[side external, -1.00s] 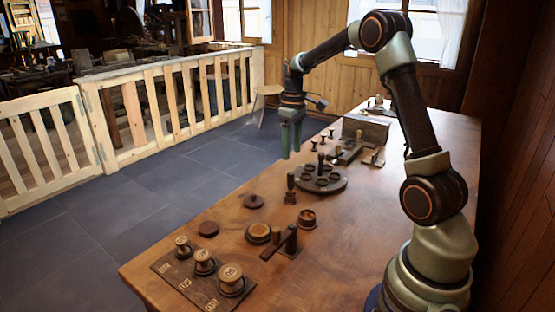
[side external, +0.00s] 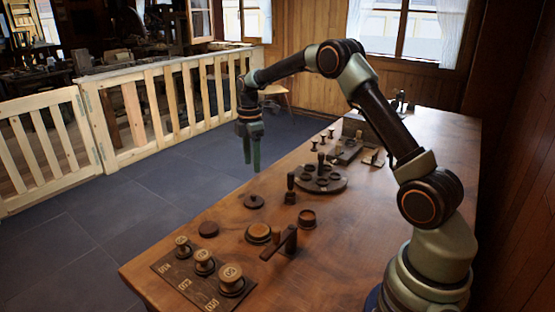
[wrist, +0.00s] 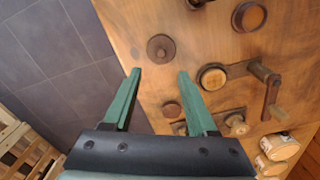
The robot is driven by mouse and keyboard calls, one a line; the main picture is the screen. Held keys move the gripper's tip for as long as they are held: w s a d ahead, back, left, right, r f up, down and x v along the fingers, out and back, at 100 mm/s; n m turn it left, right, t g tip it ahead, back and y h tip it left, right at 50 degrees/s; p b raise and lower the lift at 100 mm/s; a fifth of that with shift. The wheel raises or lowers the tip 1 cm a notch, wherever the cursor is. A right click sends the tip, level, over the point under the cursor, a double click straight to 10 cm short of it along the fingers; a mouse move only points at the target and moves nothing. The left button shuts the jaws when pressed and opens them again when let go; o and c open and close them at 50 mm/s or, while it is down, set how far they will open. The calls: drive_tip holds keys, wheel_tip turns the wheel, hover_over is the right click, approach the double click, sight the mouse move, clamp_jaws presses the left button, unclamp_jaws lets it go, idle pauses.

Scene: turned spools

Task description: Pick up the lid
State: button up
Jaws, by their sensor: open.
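A dark round disc with a small raised centre (side external: 253,201), which looks like the lid, lies flat on the wooden table near its left edge. In the wrist view this disc (wrist: 160,48) lies just beyond the fingertips, roughly in line with the gap between them. A second, plain dark disc (side external: 208,229) lies closer to the camera; it also shows in the wrist view (wrist: 172,109), between the fingers. I cannot tell for certain which is the lid. My gripper (side external: 253,169) points down above the table's left edge, open and empty; the wrist view shows its green fingers (wrist: 160,74) apart.
A round container with a light inside (side external: 258,233), a small brown cup (side external: 306,219) and a dark crank (side external: 282,243) stand nearby. Numbered spools (side external: 204,262) sit on a board in front. A round holder (side external: 318,180) stands farther back. The floor lies beyond the left edge.

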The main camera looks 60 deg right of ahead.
sight(254, 195)
wheel_tip(254, 195, down, 11)
drive_tip(key=shift+s+a, duration=0.1)
drive_tip(key=shift+a, duration=0.05)
clamp_jaws()
idle(0.5)
